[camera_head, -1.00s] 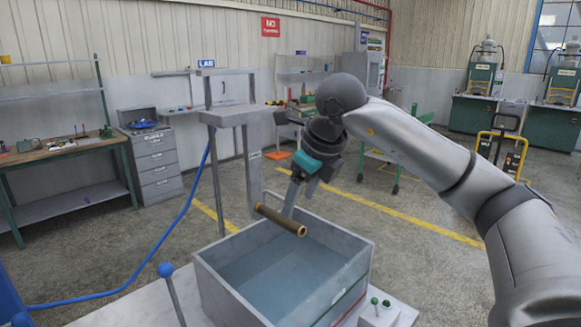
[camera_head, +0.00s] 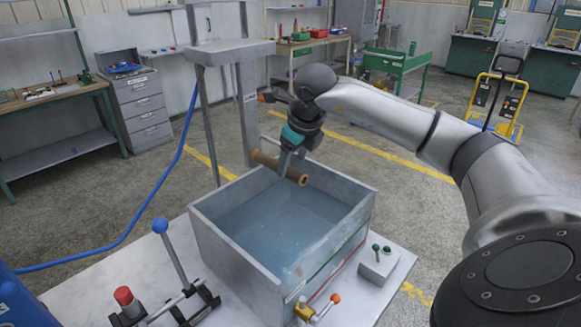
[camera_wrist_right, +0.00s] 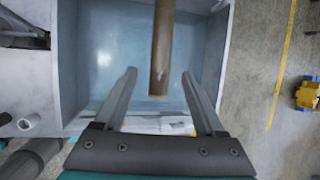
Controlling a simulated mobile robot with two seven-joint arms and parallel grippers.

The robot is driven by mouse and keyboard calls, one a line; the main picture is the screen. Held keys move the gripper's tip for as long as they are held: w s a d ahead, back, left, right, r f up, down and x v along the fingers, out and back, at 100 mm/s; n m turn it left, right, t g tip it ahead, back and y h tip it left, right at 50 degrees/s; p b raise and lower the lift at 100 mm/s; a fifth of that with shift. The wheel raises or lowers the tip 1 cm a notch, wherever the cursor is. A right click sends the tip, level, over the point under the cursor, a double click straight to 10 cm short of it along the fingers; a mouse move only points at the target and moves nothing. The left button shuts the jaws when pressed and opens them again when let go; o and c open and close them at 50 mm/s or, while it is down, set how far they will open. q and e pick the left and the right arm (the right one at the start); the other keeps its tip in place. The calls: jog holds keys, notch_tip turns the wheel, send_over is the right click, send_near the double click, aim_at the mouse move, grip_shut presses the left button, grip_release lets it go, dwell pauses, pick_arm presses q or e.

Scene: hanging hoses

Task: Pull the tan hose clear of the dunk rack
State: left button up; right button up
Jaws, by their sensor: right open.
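The tan hose (camera_head: 278,168), a short brown tube, sticks out over the water tank near the grey rack's post. In the right wrist view the hose (camera_wrist_right: 161,45) runs down from the top edge and its near end lies between my fingers in the picture. The dunk rack (camera_head: 230,52) is a grey frame with a flat top behind the tank. My right gripper (camera_head: 284,162) is open at the hose, with a finger overlapping it; its fingers (camera_wrist_right: 158,73) are spread on either side of the hose. I cannot tell whether they touch it. My left gripper is out of view.
The open tank (camera_head: 205,215) of water stands below the hose. Levers with a blue knob (camera_head: 160,226) and a red knob (camera_head: 123,296) stand at its front left. A green-button box (camera_head: 378,264) sits at its right. A blue floor hose (camera_head: 150,210) runs left.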

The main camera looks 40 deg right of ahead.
aim_at(290, 169)
jog(key=shift+x, duration=1.85)
jog(key=shift+r, duration=0.1)
grip_shut()
